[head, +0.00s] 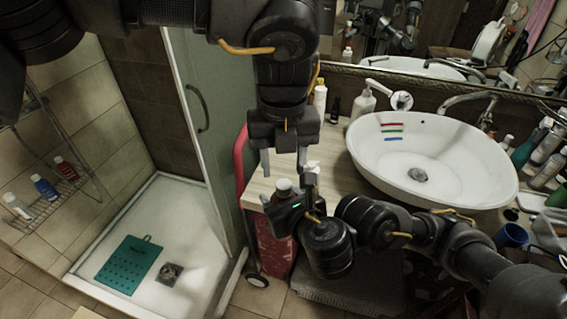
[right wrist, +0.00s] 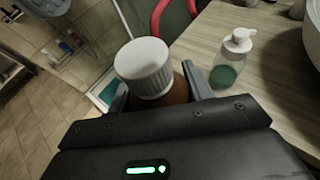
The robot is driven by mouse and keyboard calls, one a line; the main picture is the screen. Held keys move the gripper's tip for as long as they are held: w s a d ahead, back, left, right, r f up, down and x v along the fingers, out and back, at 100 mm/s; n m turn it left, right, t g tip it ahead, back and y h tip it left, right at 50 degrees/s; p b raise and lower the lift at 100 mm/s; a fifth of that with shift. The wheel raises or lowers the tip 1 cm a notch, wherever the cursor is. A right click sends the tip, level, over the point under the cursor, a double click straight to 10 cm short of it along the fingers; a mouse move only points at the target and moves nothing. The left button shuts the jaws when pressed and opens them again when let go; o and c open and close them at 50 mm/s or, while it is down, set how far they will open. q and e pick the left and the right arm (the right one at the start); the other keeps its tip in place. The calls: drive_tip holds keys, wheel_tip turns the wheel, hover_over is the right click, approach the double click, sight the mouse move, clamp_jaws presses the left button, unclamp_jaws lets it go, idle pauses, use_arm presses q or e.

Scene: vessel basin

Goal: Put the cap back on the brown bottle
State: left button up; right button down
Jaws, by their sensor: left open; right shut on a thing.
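The brown bottle (right wrist: 181,88) stands between the fingers of my right gripper (head: 284,198), which is shut on it near the counter's front left corner. A white ribbed cap (right wrist: 143,66) sits over the bottle's top in the right wrist view and hides its mouth. The cap also shows as a small pale disc in the head view (head: 283,184). I cannot tell if it is fully seated. My left gripper (head: 284,163) points down just above the cap, open and empty, with its fingers apart. It does not show in the right wrist view.
A clear bottle with green liquid and a white top (right wrist: 230,60) stands on the wooden counter (right wrist: 275,75), close to the right gripper. The white basin (head: 440,180) is to the right. White bottles (head: 320,95) stand behind. A glass shower door (head: 215,125) is at left.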

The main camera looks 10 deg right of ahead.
sight(284, 184)
use_arm(q)
wheel_tip(284, 184, up, 3)
drive_tip(key=n, duration=0.4)
drive_tip(key=shift+r, duration=0.2)
drive_tip(key=shift+f, duration=4.05)
drive_tip(key=shift+c, duration=0.3)
clamp_jaws()
drive_tip(key=m, duration=0.6)
drive_tip(key=shift+o, duration=0.6)
unclamp_jaws()
